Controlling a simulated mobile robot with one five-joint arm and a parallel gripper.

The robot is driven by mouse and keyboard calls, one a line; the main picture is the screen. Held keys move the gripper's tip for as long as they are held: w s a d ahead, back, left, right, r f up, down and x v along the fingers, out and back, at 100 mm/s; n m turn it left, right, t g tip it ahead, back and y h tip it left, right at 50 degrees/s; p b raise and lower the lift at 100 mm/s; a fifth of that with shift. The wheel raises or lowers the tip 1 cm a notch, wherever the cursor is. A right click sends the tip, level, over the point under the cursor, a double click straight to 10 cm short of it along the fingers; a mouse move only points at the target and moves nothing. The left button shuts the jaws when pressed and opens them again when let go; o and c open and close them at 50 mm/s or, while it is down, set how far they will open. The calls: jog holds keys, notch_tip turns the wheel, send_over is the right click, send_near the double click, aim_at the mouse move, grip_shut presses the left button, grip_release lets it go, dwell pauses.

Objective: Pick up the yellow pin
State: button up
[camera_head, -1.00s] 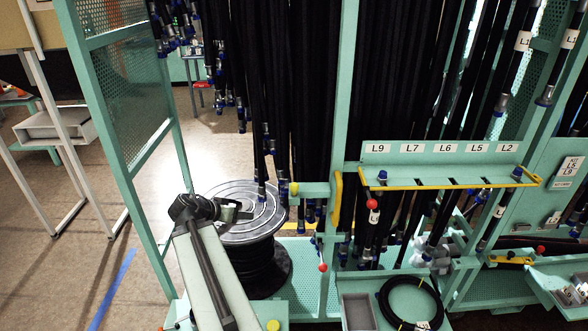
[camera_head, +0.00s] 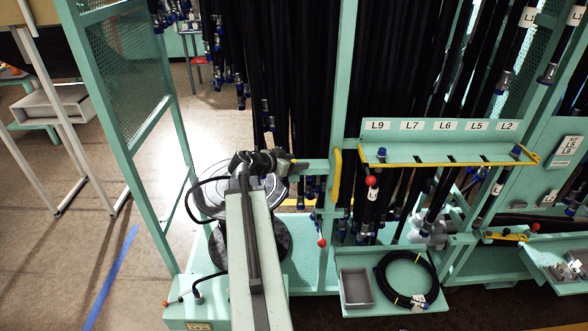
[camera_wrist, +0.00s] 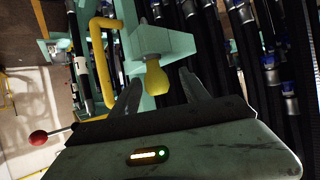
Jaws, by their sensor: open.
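The yellow pin (camera_wrist: 157,78) has a rounded knob and sticks out of a teal bracket (camera_wrist: 160,45) in the wrist view. My gripper (camera_wrist: 160,84) is open, with one finger on each side of the knob in that view. Whether the fingers touch it I cannot tell; gaps show on both sides. In the head view my gripper (camera_head: 290,164) is at the left end of the teal bracket arm (camera_head: 316,167), and the pin is mostly hidden there.
A red ball knob (camera_wrist: 38,138) is at lower left there. Black hoses (camera_head: 300,80) hang behind. A reel (camera_head: 215,190) stands behind my arm. A labelled rack (camera_head: 440,150) is right.

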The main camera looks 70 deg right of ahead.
jog(key=shift+x, duration=1)
grip_shut()
jog(key=shift+r, duration=0.1)
notch_tip(320, 180, up, 10)
jog(key=p, duration=1)
